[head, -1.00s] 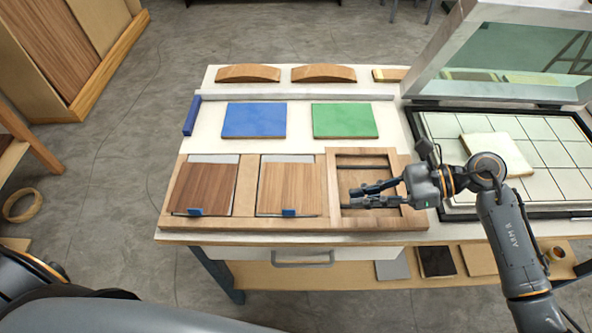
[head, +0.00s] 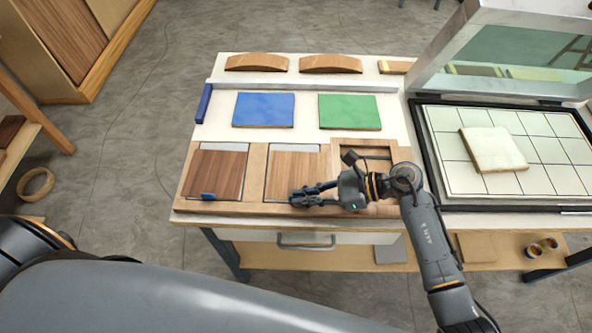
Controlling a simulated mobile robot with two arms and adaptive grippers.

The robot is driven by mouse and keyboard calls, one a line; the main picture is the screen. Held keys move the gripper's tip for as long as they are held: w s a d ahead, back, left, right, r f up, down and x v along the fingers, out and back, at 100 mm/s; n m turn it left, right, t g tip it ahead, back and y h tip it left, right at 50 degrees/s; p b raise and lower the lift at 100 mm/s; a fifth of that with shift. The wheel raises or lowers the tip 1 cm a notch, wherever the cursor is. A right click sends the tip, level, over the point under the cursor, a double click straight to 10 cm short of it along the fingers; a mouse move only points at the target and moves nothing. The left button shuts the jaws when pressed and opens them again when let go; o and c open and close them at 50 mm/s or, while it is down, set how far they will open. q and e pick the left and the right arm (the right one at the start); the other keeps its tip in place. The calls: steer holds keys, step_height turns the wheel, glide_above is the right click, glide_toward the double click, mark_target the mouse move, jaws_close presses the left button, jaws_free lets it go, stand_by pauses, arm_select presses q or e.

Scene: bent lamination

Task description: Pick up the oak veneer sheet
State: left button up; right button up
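The oak veneer sheet (head: 294,169), a lighter brown wood sheet, lies flat in the middle bay of the wooden tray (head: 256,172). My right gripper (head: 296,196) is over the front edge of this sheet, where its fingers cover the blue tab. The two fingers look slightly apart, with nothing clearly held between them. Whether they touch the sheet cannot be made out. A darker wood sheet (head: 217,172) lies in the left bay, with its own blue tab (head: 208,197) showing. My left arm shows at the lower left, but its gripper is out of view.
A blue block (head: 263,110) and a green block (head: 349,112) lie behind the tray. Curved wood pieces (head: 256,63) stand at the back. A press with a raised lid (head: 515,50) and a pale pad (head: 493,149) is at the right.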

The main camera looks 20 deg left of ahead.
jaws_close()
arm_select(q)
steer(key=shift+s, duration=0.7)
